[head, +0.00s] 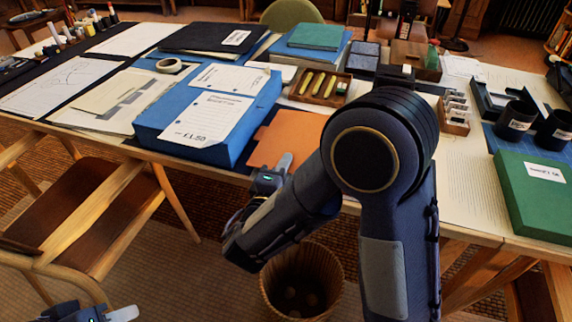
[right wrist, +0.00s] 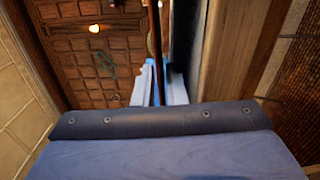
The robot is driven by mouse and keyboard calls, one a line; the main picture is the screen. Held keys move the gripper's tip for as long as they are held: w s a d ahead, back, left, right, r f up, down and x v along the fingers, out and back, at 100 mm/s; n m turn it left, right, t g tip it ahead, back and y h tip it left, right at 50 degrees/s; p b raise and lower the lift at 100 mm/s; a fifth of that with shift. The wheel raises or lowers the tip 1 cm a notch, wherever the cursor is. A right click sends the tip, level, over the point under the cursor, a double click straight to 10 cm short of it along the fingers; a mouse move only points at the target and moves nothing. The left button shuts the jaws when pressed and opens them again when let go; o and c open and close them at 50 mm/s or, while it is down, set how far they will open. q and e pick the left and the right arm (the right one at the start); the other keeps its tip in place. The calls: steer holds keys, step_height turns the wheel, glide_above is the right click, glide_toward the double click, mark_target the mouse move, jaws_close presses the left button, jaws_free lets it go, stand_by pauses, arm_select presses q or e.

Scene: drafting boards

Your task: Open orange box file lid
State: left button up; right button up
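A flat orange surface (head: 292,137), which looks like the orange box file, lies at the table's front edge, right of a blue box file. My right arm hides part of it, and I cannot make out its lid seam. My right gripper (head: 279,170) is at its near edge, in front of the table. In the right wrist view my pale right fingers (right wrist: 160,86) are close together beside a thin dark brown edge; whether they grip it is unclear. My left gripper (head: 97,314) is at the bottom left, away from the table and cut off by the frame.
The blue box file (head: 215,145) carries papers. A wooden tray (head: 320,88), dark cups (head: 515,118) and a green box (head: 536,190) stand farther right. A chair (head: 95,205) is at the left front. A wicker basket (head: 300,280) stands below my right arm.

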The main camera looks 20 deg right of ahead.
steer(key=shift+w+d, duration=0.15)
steer(key=shift+w, duration=0.15)
jaws_close()
stand_by(1.4)
